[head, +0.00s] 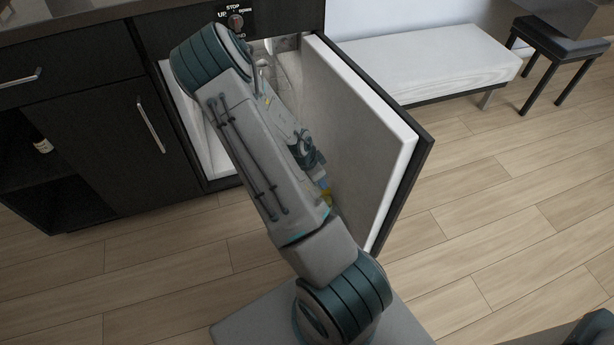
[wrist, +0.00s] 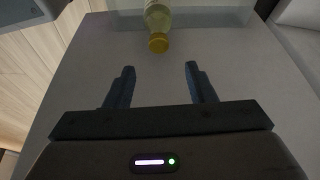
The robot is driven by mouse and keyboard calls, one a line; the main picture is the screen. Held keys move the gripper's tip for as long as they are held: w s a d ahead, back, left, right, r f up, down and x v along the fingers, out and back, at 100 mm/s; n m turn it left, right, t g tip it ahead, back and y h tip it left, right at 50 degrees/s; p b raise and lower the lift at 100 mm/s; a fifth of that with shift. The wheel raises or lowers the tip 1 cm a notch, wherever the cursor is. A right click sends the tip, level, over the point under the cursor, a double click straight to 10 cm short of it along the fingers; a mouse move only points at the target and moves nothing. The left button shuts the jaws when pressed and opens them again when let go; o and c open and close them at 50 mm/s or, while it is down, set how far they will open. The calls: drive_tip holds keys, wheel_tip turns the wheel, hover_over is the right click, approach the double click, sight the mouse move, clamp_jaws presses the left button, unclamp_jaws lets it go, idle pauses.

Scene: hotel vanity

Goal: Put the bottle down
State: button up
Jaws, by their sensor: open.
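In the wrist view, the bottle (wrist: 158,17) is clear and pale yellowish with a yellow cap (wrist: 158,42). Its cap end points toward my gripper and its far end is cut off by the top edge. My gripper (wrist: 161,75) is open and empty, its two fingers spread apart. The cap lies beyond the fingertips, between their lines, with a visible gap. In the head view, my arm hides most of the gripper. A small yellow patch (head: 326,193) shows beside the arm near the open door; I cannot tell for sure that it is the bottle.
A fridge-like door (head: 365,140), pale inside with a dark edge, stands open right of my arm. A see-through band (wrist: 215,16) crosses the wrist view's top. Dark cabinets (head: 95,145) stand left, a white-topped bench (head: 425,60) behind.

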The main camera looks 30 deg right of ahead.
drive_tip(key=a+r+n+t+y, duration=0.1)
drive_tip(key=a+r+n+y, duration=0.55)
drive_tip(key=a+r, duration=1)
drive_tip(key=s+a+r+n+h, duration=0.1)
drive_tip(key=s+a+r+n, duration=0.1)
drive_tip(key=s+r+n, duration=0.4)
drive_tip(key=s+a+r+n+h, duration=0.1)
drive_tip(key=s+a+r+n, duration=0.2)
drive_tip(key=s+r+n, duration=0.3)
wheel_tip(320, 180, up, 2)
drive_tip(key=shift+s+r, duration=0.1)
drive_tip(key=shift+s, duration=0.8)
drive_tip(key=shift+h, duration=0.25)
drive_tip(key=shift+c, duration=0.3)
